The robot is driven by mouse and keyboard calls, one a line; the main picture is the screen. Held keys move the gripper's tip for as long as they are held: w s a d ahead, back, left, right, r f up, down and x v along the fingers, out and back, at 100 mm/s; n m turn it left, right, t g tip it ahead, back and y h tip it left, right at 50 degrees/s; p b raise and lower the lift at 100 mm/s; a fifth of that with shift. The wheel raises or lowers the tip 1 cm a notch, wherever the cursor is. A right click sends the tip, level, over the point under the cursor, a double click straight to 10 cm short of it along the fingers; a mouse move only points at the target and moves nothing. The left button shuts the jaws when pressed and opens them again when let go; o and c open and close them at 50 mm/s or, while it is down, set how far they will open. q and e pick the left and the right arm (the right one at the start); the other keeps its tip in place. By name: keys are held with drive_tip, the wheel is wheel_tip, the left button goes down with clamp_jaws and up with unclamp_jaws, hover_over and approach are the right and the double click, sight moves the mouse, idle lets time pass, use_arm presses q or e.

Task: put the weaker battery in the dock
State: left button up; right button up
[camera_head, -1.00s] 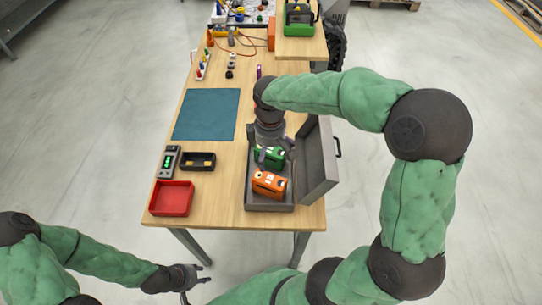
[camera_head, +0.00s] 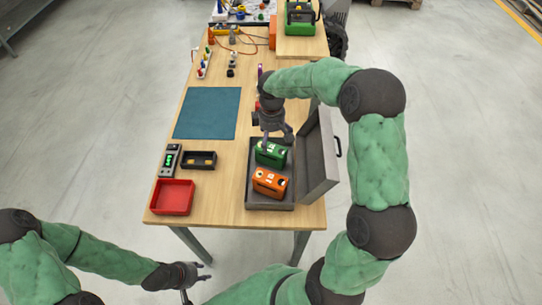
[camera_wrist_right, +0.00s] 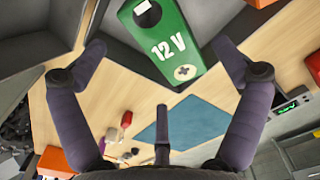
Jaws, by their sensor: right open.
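A green battery (camera_head: 270,153) marked 12 V and an orange battery (camera_head: 269,182) lie in an open grey case (camera_head: 254,203). My right gripper (camera_head: 274,138) is open and empty, just beyond the green battery. In the right wrist view, the green battery (camera_wrist_right: 163,42) shows between the spread fingers of the right gripper (camera_wrist_right: 167,62), with no grip on it. A black holder with yellow parts (camera_head: 198,153), possibly the dock, sits left of the case. My left gripper (camera_head: 203,277) is open and empty, low in front of the table.
A meter with a green display (camera_head: 168,160) lies beside the black holder. A red tray (camera_head: 172,197) is at the near left. A teal mat (camera_head: 207,113) is bare. The raised case lid (camera_head: 316,158) stands at the right.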

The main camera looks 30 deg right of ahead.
sight(272, 145)
wheel_tip(272, 145, down, 5)
drive_tip(key=shift+s+f+b, duration=0.1)
drive_tip(key=shift+s+b, duration=0.05)
drive_tip(key=shift+b, duration=0.85)
drive_tip(key=c, duration=1.8)
drive_tip(key=shift+r, duration=0.2)
